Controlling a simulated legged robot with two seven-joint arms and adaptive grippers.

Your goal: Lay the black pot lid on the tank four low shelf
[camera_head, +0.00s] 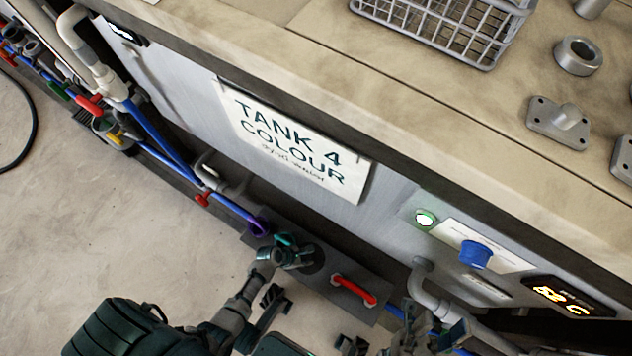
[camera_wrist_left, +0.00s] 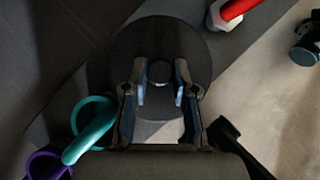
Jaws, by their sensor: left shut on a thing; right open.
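The black pot lid (camera_head: 313,262) is a dark round disc low in front of the tank four wall, over the low shelf (camera_head: 372,314). In the left wrist view, the lid (camera_wrist_left: 135,45) lies flat under my left gripper (camera_wrist_left: 160,92), its knob between the two fingers. My left gripper (camera_head: 287,256) is shut on the knob and hides part of the lid in the head view. I cannot tell whether the lid touches the shelf. My right gripper (camera_head: 435,335) is at the bottom edge, partly cut off, open and empty.
A red-handled tool (camera_head: 354,290) lies on the shelf right of the lid. A purple ring (camera_head: 257,226) and a teal looped handle (camera_wrist_left: 92,130) are close on the left. Pipes and valves (camera_head: 112,90) run along the tank's foot. The tank label (camera_head: 295,145) is above.

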